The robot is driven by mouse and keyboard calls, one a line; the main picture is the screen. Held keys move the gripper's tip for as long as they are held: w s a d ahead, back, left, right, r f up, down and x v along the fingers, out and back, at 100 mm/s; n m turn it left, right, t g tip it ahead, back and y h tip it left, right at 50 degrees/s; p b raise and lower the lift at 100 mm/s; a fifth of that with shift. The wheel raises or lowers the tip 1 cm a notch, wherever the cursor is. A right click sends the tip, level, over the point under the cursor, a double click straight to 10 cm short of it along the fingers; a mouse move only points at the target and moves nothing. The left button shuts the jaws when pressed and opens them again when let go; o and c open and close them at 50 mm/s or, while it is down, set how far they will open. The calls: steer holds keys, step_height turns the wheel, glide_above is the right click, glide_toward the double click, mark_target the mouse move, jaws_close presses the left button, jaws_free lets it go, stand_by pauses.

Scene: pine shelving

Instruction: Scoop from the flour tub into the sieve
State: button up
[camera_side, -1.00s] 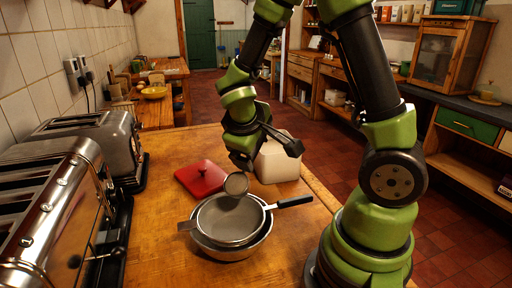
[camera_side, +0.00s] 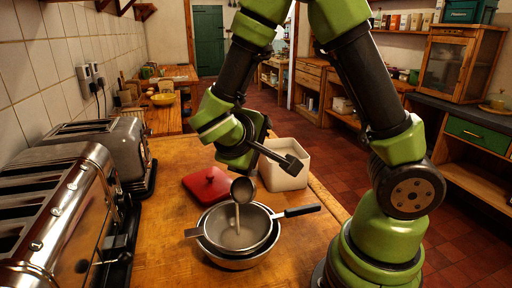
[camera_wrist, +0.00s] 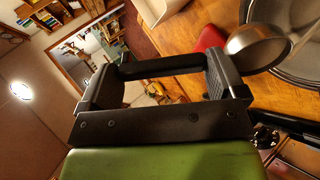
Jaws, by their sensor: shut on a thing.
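My gripper (camera_side: 248,160) is shut on the black handle (camera_wrist: 160,66) of a metal scoop (camera_side: 243,190). The scoop is tipped just above the sieve (camera_side: 222,229), and a thin pale stream of flour (camera_side: 237,218) falls from it into the mesh. The scoop's round bowl also shows in the wrist view (camera_wrist: 258,48), beside the sieve (camera_wrist: 300,60). The sieve rests over a metal bowl (camera_side: 238,263), its black handle pointing right. The white flour tub (camera_side: 284,176) stands open behind my gripper; its contents are hidden.
A red lid (camera_side: 208,186) lies on the wooden worktop (camera_side: 168,220) left of the tub. Two metal toasters (camera_side: 62,205) (camera_side: 115,145) line the tiled wall at left. The worktop's right edge runs past the tub and my base.

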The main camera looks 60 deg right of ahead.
steer(key=shift+w+a+r+h, duration=0.1)
steer(key=shift+a+r+h, duration=0.15)
steer(key=shift+a+h, duration=0.3)
steer(key=shift+a+r+h, duration=0.2)
steer(key=shift+a+h, duration=0.3)
steer(key=shift+h, duration=0.05)
steer(key=shift+w+a+r+n+h, duration=0.1)
steer(key=shift+a+r+n+h, duration=0.1)
steer(key=shift+a+h, duration=0.75)
steer(key=shift+w+a+r+n+h, duration=0.1)
steer(key=shift+a+r+n+h, duration=0.1)
steer(key=shift+a+h, duration=0.7)
steer(key=shift+s+d+f+y, duration=0.15)
steer(key=shift+d+y, duration=1)
steer(key=d+y, duration=0.1)
steer(key=d+f+y, duration=0.1)
steer(key=d+m+y, duration=0.1)
steer(key=shift+s+d+f+y, duration=0.2)
steer(key=shift+d+f+y, duration=0.05)
steer(key=shift+d+y, duration=0.15)
steer(key=shift+d+f+y, duration=0.55)
steer(key=shift+d+y, duration=0.15)
steer(key=shift+y, duration=0.2)
steer(key=d+f+y, duration=0.1)
steer(key=y, duration=0.1)
steer(key=d+f+y, duration=0.1)
steer(key=y, duration=0.1)
steer(key=shift+s+d+f, duration=0.1)
steer(key=shift+d+f, duration=0.05)
steer(key=shift+f, duration=0.25)
